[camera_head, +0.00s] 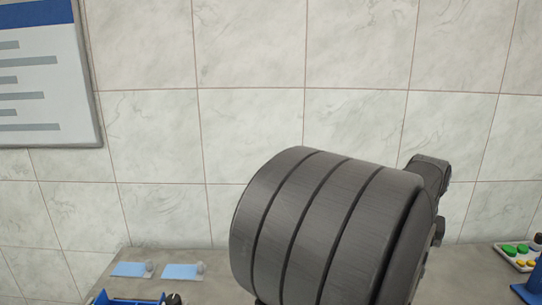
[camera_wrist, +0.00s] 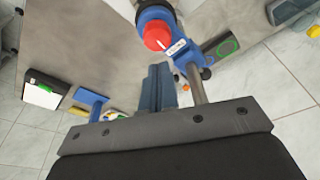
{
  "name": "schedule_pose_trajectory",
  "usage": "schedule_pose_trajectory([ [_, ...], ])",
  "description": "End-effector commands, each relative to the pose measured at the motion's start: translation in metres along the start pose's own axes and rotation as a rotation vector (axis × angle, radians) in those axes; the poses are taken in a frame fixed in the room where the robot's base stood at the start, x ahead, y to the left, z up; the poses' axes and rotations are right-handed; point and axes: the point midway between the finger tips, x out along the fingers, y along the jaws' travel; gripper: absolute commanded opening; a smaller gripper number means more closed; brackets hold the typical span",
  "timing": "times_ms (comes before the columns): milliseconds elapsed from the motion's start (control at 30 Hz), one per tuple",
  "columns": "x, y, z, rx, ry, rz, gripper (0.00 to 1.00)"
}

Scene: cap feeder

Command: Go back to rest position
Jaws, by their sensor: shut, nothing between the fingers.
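My gripper (camera_wrist: 158,72) shows in the wrist view, its two blue-grey fingers side by side with no gap seen between them. Nothing is held in it. It is above the grey table, with a blue device with a red round top (camera_wrist: 157,36) just beyond the fingertips in the picture. I cannot tell how far apart they are in depth. In the head view a big dark grey ribbed part of my own arm fills the lower middle and hides much of the table; the fingers do not show there.
In the head view, two light-blue cards (camera_head: 130,269) and a blue tray (camera_head: 128,299) lie left, and a tray of coloured pieces (camera_head: 517,254) right. In the wrist view, a metal post (camera_wrist: 195,82) and green-ringed panel (camera_wrist: 222,47) stand beside the device.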

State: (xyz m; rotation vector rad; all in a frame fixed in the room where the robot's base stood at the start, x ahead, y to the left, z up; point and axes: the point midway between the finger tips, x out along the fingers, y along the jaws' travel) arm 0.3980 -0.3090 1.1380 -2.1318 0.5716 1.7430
Motion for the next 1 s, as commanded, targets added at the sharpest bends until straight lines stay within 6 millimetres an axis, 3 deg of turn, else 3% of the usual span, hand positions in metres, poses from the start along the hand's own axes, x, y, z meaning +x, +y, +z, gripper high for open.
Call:
schedule_pose_trajectory([
  [100,-0.025,0.000,-0.005,0.000,0.005,0.001,0.00],
  [200,0.004,0.000,0.002,0.000,-0.006,-0.001,0.00],
  [433,0.049,0.000,0.011,0.000,-0.004,-0.001,0.00],
  [700,-0.004,0.000,-0.001,0.000,0.003,0.001,0.00],
  [1000,-0.037,0.000,-0.007,0.000,0.001,0.000,0.00],
])
